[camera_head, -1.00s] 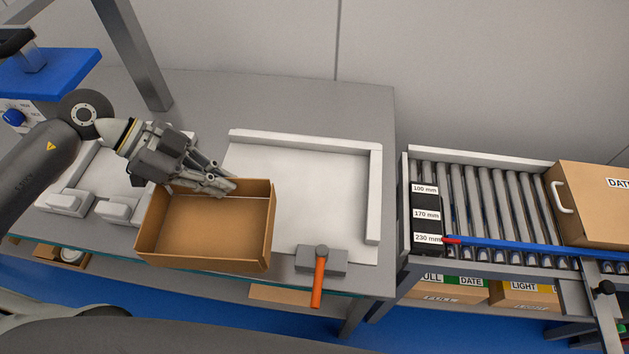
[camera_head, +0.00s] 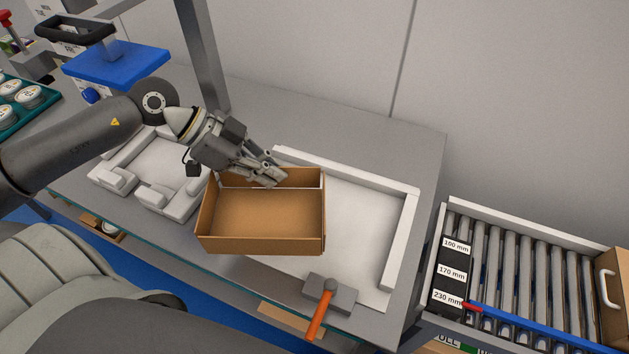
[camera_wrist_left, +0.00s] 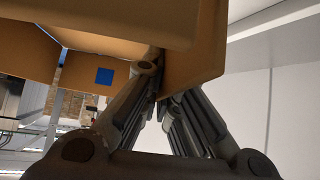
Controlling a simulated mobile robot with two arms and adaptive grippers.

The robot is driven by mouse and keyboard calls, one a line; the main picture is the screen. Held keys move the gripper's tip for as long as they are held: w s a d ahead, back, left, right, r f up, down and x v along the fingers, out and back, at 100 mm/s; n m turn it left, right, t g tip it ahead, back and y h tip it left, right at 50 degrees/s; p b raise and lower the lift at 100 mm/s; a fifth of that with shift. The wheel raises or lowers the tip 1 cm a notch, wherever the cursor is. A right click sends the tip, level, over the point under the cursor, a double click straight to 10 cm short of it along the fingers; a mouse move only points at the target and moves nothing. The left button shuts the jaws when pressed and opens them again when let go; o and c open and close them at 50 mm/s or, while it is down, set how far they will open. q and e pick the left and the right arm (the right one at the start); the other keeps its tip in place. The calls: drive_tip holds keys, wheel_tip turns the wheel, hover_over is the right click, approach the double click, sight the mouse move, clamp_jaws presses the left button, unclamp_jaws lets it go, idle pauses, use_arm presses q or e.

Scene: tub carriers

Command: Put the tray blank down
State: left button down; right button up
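The tray blank, an open brown cardboard tray (camera_head: 262,214), is upright over the worktable, across the left part of a white board. My left gripper (camera_head: 275,177) is shut on its back wall, with fingers on both sides. In the left wrist view the fingers (camera_wrist_left: 158,85) pinch the cardboard wall (camera_wrist_left: 198,65). The tray seems raised above the board, but its underside is hidden. My right gripper is not in view.
The white board (camera_head: 352,225) has raised rims at its back and right. A clamp with an orange handle (camera_head: 320,313) sits at its front edge. A white fixture (camera_head: 150,165) stands left of the tray. A roller conveyor (camera_head: 520,270) is at the right.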

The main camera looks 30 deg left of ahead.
use_arm(q)
drive_tip(key=w+f+p, duration=0.1)
drive_tip(key=w+f, duration=0.1)
drive_tip(key=w, duration=0.1)
drive_tip(key=w+d+f, duration=0.1)
drive_tip(key=w+f, duration=0.2)
drive_tip(key=w, duration=0.1)
drive_tip(key=w+d+f+p, duration=0.1)
drive_tip(key=w+f, duration=0.2)
drive_tip(key=shift+w+d+p, duration=0.25)
drive_tip(key=shift+w+p, duration=0.05)
drive_tip(key=shift+w, duration=0.1)
drive_tip(key=shift+w+d+f, duration=0.1)
drive_tip(key=shift+w+f, duration=0.2)
drive_tip(key=shift+f, duration=0.1)
wheel_tip(320, 180, down, 3)
drive_tip(key=shift+p, duration=0.55)
drive_tip(key=shift+f, duration=0.1)
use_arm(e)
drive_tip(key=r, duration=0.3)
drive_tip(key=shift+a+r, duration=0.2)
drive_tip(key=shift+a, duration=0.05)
use_arm(q)
drive_tip(key=shift+f, duration=0.1)
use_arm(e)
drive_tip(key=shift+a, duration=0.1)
